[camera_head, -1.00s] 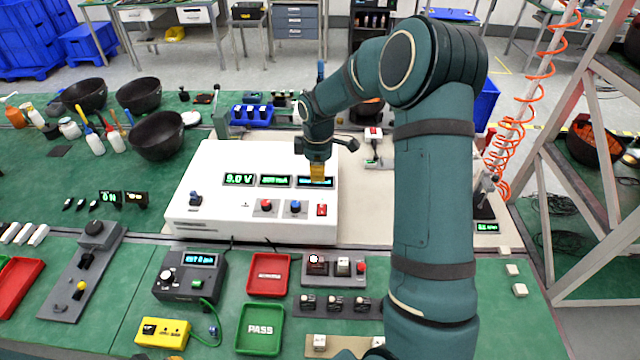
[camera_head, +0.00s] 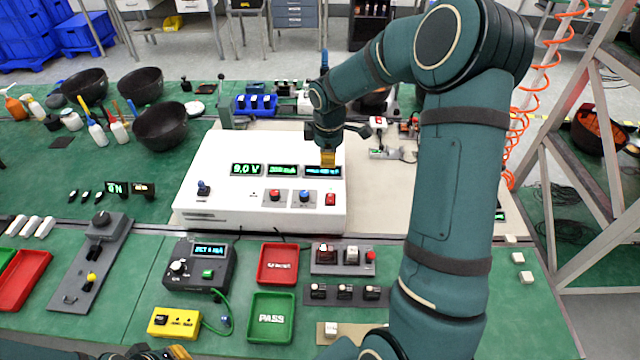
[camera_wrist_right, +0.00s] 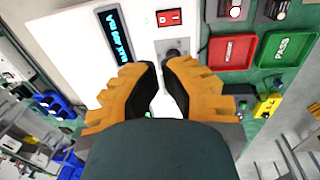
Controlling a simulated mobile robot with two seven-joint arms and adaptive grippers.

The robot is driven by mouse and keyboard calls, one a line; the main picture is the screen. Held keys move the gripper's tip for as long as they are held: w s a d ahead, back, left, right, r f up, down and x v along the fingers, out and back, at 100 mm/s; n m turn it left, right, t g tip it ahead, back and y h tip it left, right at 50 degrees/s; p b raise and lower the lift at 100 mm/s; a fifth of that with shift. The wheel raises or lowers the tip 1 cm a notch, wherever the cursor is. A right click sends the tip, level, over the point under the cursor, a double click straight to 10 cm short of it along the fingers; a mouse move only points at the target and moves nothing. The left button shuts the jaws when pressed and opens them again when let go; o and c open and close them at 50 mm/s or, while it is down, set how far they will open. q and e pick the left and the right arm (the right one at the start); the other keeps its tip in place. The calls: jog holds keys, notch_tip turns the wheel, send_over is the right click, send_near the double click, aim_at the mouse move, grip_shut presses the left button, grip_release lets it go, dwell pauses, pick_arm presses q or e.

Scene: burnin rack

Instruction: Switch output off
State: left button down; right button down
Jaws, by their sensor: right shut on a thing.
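The white power supply (camera_head: 240,170) stands on the bench with lit green and blue displays. Its red rocker switch (camera_head: 330,199) is at the right of its front face; it also shows in the right wrist view (camera_wrist_right: 169,17). A blue-capped knob (camera_head: 305,196) sits left of the switch. My right gripper (camera_head: 328,160) is over the right-hand display, pointing down. In the right wrist view its orange fingers (camera_wrist_right: 161,70) are close together over the knob's grey plate. What lies between them is hidden. My left gripper (camera_head: 165,353) is at the bottom edge, mostly cut off.
A red tray (camera_head: 278,280) and a green PASS tray (camera_head: 290,318) lie in front. A dark meter box (camera_head: 226,265) and a yellow box (camera_head: 175,322) are at front left. Black bowls (camera_head: 160,126) stand behind left.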

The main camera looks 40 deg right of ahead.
aim_at(329, 195)
jog(key=f, duration=0.4)
jog(key=d+f, duration=0.1)
jog(key=f, duration=0.4)
jog(key=w+f, duration=0.1)
jog(key=f, duration=0.4)
jog(key=shift+d, duration=0.15)
